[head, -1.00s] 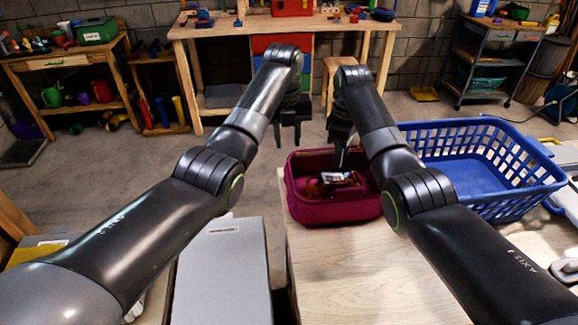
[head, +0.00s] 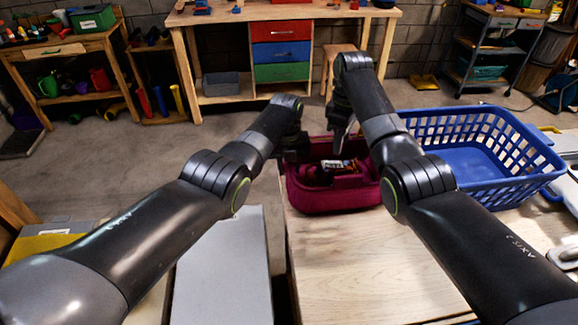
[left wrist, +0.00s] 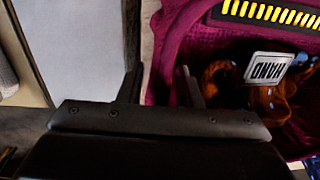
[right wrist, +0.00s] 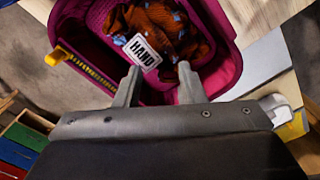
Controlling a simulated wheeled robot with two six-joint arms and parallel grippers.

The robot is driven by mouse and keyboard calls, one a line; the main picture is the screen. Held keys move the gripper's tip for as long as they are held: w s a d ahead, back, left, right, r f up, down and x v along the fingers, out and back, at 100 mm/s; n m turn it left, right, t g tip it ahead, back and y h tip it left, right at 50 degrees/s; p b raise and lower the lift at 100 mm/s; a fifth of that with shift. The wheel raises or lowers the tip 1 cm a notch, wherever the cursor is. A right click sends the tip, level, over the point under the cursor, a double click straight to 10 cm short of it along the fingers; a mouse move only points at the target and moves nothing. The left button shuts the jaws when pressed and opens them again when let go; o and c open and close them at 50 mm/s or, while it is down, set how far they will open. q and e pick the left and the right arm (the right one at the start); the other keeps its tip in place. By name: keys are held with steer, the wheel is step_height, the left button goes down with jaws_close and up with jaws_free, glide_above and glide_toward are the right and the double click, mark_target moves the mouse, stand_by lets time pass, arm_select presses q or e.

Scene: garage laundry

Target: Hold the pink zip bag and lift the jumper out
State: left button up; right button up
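The pink zip bag (head: 335,200) stands open on the pale wooden top, with a row of yellow zip teeth showing in the left wrist view (left wrist: 268,13). The jumper (right wrist: 165,22), rust-brown with blue patches and a white "HAND" label (right wrist: 142,52), lies crumpled inside. My left gripper (left wrist: 160,85) is open at the bag's left wall, one finger outside and one inside. In the head view my left fingertips are mostly hidden. My right gripper (right wrist: 158,85) is open and empty above the bag, its fingers pointing at the jumper. It looks close to the jumper, but I cannot tell whether they touch.
A blue plastic basket (head: 540,165) stands just right of the bag, behind my right arm. A grey lidded box (head: 222,275) is at the left, across a gap. The wooden top (head: 370,260) is clear in front of the bag. A workbench (head: 240,17) stands at the back.

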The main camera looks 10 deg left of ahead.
arm_select(q)
jaws_close()
arm_select(e)
steer(key=shift+o, duration=0.8)
steer(key=shift+w+d+r+n, duration=0.1)
steer(key=shift+d+n, duration=0.3)
steer(key=d+r+n+g+y, duration=0.1)
steer(key=d+r+n+y, duration=0.2)
steer(key=d+n+y, duration=0.15)
steer(key=n, duration=0.2)
glide_above(341, 165)
steer(key=w+d, duration=0.1)
steer(key=d, duration=0.1)
step_height(341, 165, down, 6)
steer(key=shift+w+r, duration=0.1)
steer(key=shift+s+x, duration=0.15)
steer(key=shift+x, duration=1.2)
steer(key=shift+s+x, duration=0.1)
steer(key=shift+x, duration=1.25)
